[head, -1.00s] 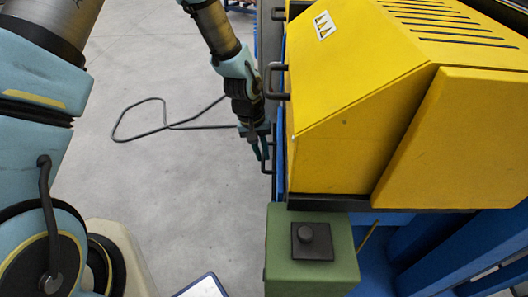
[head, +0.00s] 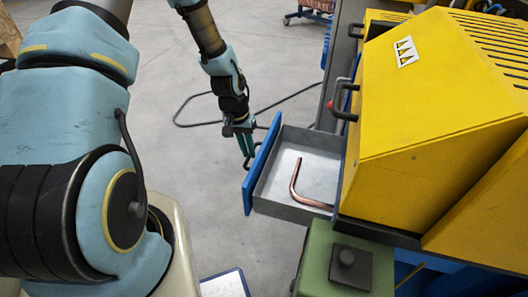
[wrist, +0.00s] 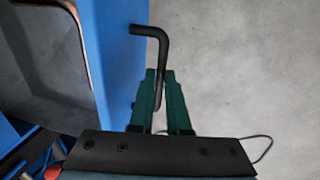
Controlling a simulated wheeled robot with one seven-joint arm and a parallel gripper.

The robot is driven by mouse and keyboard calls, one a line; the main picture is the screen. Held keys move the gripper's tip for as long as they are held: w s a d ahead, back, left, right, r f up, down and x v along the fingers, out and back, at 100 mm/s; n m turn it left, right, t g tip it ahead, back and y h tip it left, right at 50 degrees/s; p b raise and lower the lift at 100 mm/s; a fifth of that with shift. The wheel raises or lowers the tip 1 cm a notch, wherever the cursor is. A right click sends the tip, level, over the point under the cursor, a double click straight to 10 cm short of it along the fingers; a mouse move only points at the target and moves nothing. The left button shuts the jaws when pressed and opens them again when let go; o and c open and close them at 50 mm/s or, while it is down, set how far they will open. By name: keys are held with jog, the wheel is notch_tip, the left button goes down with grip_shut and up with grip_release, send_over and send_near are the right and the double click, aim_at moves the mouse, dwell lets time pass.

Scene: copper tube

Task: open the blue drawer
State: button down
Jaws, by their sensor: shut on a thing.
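The blue drawer (head: 263,165) stands pulled out from under the yellow machine (head: 430,95) in the head view. Its grey tray shows, with a bent copper tube (head: 295,185) lying inside. My gripper (head: 247,155) is at the outer side of the blue front. In the wrist view my gripper (wrist: 160,90) is shut on the black drawer handle (wrist: 162,50), with a green finger on each side of the bar. The drawer's blue front (wrist: 115,50) and part of the copper tube (wrist: 83,40) show at the left there. The drawer's rear end is hidden under the machine.
A dark cable (head: 195,124) lies on the floor behind my gripper. The grey floor (head: 190,190) left of the drawer is clear.

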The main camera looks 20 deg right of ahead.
jog(key=shift+w+a, duration=0.55)
jog(key=shift+a, duration=0.05)
jog(key=c, duration=0.9)
grip_release()
jog(key=shift+r, duration=0.1)
jog(key=r, duration=0.3)
jog(key=a+r+b, duration=0.1)
jog(key=r, duration=0.3)
jog(key=w+r, duration=0.1)
jog(key=r, duration=0.2)
jog(key=shift+w+a+r, duration=0.1)
jog(key=shift+a+r, duration=0.1)
jog(key=shift+a, duration=0.05)
